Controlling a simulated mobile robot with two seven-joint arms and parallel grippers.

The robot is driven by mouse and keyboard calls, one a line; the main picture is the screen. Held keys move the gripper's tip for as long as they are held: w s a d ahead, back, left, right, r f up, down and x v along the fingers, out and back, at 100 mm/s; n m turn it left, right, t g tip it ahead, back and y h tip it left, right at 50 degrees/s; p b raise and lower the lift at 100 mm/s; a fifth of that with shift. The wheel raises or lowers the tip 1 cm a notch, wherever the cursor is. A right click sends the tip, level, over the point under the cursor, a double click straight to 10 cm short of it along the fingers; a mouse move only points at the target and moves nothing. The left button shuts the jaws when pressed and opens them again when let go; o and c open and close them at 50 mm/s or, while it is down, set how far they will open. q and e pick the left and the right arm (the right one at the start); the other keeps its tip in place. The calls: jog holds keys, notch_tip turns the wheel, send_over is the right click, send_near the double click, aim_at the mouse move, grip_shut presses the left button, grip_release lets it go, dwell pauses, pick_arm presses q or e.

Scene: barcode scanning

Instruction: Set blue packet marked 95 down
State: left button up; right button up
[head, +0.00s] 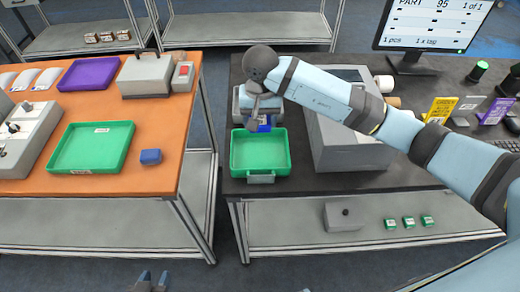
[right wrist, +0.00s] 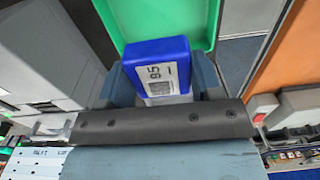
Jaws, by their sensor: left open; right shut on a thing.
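The blue packet marked 95 (head: 264,123) is held in my right gripper (head: 259,121), over the back edge of the green tray (head: 234,158) on the dark counter. In the right wrist view the packet (right wrist: 150,52) sits between the fingers with its white label marked 95 facing the camera, and the green tray (right wrist: 206,22) shows behind it. I cannot tell the exact gap between packet and tray. The tray looks empty. My left gripper (head: 152,284) is open at the bottom edge of the head view, away from the tables.
A grey box-shaped machine (head: 345,145) stands right of the tray, with a monitor (head: 425,28) behind. The orange table (head: 160,112) at left holds another green tray (head: 105,163), a small blue block (head: 150,157) and a purple tray (head: 88,74). A gap separates the tables.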

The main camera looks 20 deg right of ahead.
send_over(260, 156)
notch_tip(260, 156, down, 8)
jog(key=shift+r+p, duration=0.15)
jog(key=shift+p, duration=0.25)
jog(key=shift+f, duration=0.55)
notch_tip(260, 156, down, 3)
jog(key=shift+f+p, duration=0.2)
jog(key=shift+p, duration=0.1)
jog(key=shift+f, duration=0.35)
jog(key=shift+f, duration=0.15)
jog(key=o, duration=1)
